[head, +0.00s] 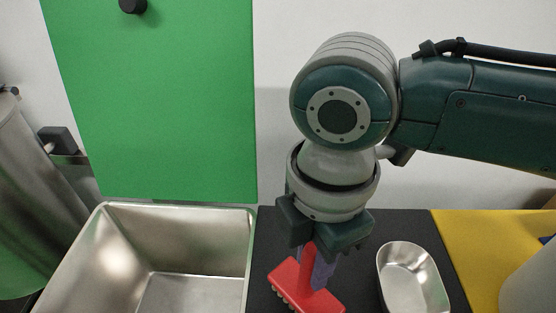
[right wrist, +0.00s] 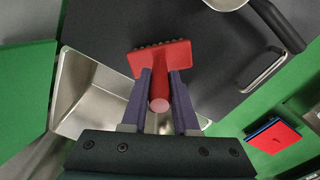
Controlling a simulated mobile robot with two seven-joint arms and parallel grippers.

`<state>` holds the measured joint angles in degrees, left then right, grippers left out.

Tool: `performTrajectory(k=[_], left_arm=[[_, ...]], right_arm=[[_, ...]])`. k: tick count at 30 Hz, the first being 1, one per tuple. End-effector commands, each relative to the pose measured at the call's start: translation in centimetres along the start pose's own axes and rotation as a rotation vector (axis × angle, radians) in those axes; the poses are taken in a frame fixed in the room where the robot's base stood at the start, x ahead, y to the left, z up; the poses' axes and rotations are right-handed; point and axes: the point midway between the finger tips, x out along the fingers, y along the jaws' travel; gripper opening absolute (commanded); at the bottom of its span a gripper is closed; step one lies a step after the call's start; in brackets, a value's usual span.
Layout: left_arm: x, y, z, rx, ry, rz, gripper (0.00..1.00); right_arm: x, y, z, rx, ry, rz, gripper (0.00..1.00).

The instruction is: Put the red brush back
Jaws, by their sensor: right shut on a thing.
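The red brush (head: 305,289) has a short round handle and a wide head with pale bristles. My right gripper (head: 318,268) is shut on its handle above the dark surface. In the right wrist view the two purple fingers of the gripper (right wrist: 160,98) close around the handle, and the brush head (right wrist: 161,59) points away from the gripper. Whether the bristles touch the surface I cannot tell. My left gripper is in neither view.
A steel basin (head: 170,222) lies left of the brush, and an oval metal dish (head: 413,278) right of it on the dark mat (head: 440,262). A green panel (head: 155,100) hangs behind. A yellow surface (head: 480,250) lies at the right. A handle (right wrist: 268,70) shows in the wrist view.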

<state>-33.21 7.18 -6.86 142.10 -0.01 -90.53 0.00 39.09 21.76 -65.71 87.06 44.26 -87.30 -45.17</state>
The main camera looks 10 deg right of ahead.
Motion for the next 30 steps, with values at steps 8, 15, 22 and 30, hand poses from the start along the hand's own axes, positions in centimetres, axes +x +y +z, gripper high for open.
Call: performTrajectory(k=[8, 15, 22, 30], left_arm=[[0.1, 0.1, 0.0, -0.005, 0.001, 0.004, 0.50], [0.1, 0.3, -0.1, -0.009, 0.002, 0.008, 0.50], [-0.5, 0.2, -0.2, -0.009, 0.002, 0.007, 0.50], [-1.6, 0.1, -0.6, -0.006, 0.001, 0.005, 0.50]], right_arm=[[0.2, 0.0, 0.0, 0.000, 0.000, -0.001, 0.52], [0.2, 0.0, 0.0, 0.000, 0.000, 0.000, 0.58], [-1.7, 0.1, 0.0, 0.000, 0.001, 0.004, 0.58], [-7.7, 0.1, 0.0, 0.000, 0.001, 0.004, 0.58]])
